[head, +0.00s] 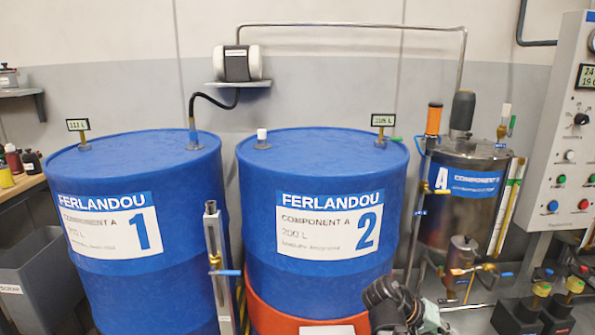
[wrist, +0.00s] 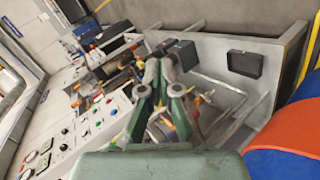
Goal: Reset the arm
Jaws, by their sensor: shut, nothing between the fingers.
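My gripper (wrist: 163,62) is in the middle of the wrist view. Its fingers are together with nothing between them. It points across a cluttered bench area, and I see no contact with anything. In the head view, a dark jointed part of my arm (head: 392,303) shows at the bottom, in front of the blue drum marked 2 (head: 268,185). The rest of the arm is out of that view.
A blue drum marked 1 (head: 185,185) stands at the left. A steel tank (head: 460,215) and control panel (head: 565,150) are at the right. In the wrist view, a control panel (wrist: 95,125) lies left, a black box (wrist: 245,63) right, and blue and orange drum surfaces (wrist: 290,130) at the right edge.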

